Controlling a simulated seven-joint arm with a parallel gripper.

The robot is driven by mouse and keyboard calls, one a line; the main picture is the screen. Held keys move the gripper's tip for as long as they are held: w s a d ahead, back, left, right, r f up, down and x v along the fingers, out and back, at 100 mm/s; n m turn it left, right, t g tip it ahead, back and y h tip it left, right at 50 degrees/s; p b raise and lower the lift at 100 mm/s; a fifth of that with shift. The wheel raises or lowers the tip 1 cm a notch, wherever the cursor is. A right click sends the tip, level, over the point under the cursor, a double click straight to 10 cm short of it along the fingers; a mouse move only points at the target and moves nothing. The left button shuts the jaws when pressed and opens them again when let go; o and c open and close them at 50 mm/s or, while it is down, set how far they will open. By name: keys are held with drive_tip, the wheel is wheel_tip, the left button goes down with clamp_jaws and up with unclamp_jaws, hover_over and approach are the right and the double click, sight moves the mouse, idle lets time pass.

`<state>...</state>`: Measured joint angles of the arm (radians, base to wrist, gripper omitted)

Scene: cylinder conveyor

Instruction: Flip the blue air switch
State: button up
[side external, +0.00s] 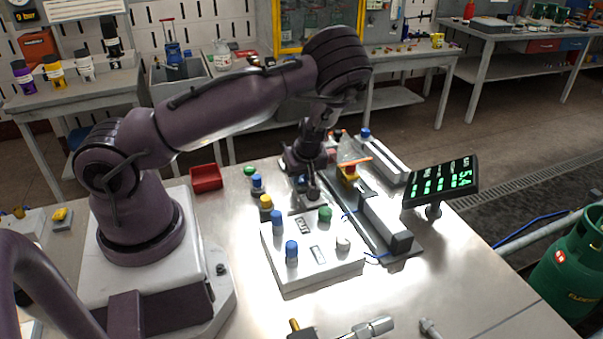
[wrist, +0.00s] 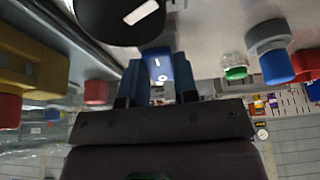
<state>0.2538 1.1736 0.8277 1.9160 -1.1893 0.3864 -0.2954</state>
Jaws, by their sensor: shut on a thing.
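My gripper (side external: 305,178) is low over the bench, just behind the white control box (side external: 310,262). In the wrist view its two fingers (wrist: 160,85) are closed in on a blue part with white marks, the blue air switch (wrist: 156,62). Only a small blue patch shows beneath the gripper in the side view, and the rest is hidden. I cannot tell the switch's position. A dark round part with a white label (wrist: 120,18) is close beyond the fingers in the wrist view.
The box carries blue knobs (side external: 291,252), a green one (side external: 325,214) and a white one (side external: 343,243). Green, blue and yellow-topped cylinders (side external: 265,207) stand left of the gripper. A conveyor (side external: 385,222) and a digital display (side external: 441,183) are to the right.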

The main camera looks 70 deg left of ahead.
drive_tip(key=h, duration=0.1)
drive_tip(key=a+h, duration=0.1)
drive_tip(key=h, duration=0.1)
drive_tip(key=shift+r, duration=0.1)
drive_tip(key=shift+h, duration=0.9)
drive_tip(key=o, duration=0.9)
drive_tip(key=r, duration=1.3)
drive_tip(key=shift+a, duration=0.3)
